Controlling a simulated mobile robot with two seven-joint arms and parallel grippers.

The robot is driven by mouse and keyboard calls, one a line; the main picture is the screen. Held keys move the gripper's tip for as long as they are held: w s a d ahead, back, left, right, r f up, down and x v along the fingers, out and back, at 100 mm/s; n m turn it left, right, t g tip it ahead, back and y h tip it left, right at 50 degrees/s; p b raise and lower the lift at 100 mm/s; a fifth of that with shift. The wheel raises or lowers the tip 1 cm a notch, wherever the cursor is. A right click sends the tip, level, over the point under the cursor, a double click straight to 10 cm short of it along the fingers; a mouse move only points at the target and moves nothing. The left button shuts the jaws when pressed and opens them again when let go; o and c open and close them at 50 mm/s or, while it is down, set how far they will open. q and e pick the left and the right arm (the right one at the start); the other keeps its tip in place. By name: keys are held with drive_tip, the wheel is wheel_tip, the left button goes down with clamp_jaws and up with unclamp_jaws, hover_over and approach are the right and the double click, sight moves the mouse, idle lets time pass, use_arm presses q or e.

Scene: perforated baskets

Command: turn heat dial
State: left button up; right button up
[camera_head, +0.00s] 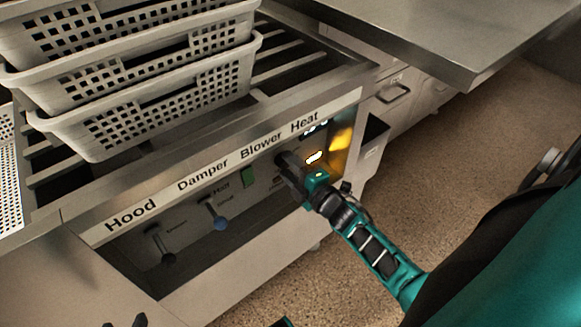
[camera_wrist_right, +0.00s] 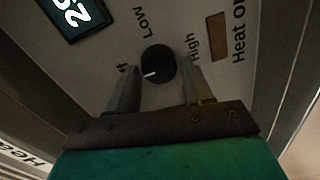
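The heat dial (camera_wrist_right: 158,62) is a round black knob with a white mark, on the grey panel in the right wrist view. The mark points left and slightly down. "Low" and "High" are printed around it, and a label at the left is partly hidden. My right gripper (camera_wrist_right: 162,74) is open, with one finger on each side of the dial; contact cannot be told. In the head view my right gripper (camera_head: 287,166) is at the panel below the "Heat" label (camera_head: 305,122) and hides the dial. Dark tips, seemingly my left gripper (camera_head: 125,322), show at the bottom edge.
White perforated baskets (camera_head: 150,118) are stacked on the slatted top. A lit display (camera_wrist_right: 76,12) is near the dial. A metal table (camera_head: 450,35) stands behind right.

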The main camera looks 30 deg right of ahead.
drive_tip(key=shift+o, duration=1.4)
use_arm(q)
wheel_tip(320, 180, up, 2)
drive_tip(key=shift+a+r+p, duration=0.1)
drive_tip(key=shift+p, duration=0.95)
use_arm(e)
drive_tip(key=s+d, duration=0.1)
drive_tip(key=s, duration=1.2)
drive_tip(key=shift+r, duration=0.4)
use_arm(q)
wheel_tip(320, 180, up, 8)
drive_tip(key=s+a+y+p, duration=0.1)
drive_tip(key=a+p, duration=0.1)
drive_tip(key=p, duration=0.9)
drive_tip(key=shift+s+a+f+p, duration=0.2)
drive_tip(key=shift+a+f+p, duration=0.05)
drive_tip(key=shift+a+p, duration=0.15)
use_arm(e)
drive_tip(key=s+a+r+m+g, duration=0.2)
drive_tip(key=a+r+m+g, duration=0.1)
drive_tip(key=a+r+m, duration=0.2)
drive_tip(key=s+a+r+m+g+y, duration=0.1)
drive_tip(key=s+a+r+m+g, duration=0.1)
drive_tip(key=a+r+m, duration=0.3)
drive_tip(key=a+m+g, duration=0.1)
drive_tip(key=a+m, duration=0.2)
drive_tip(key=m, duration=0.1)
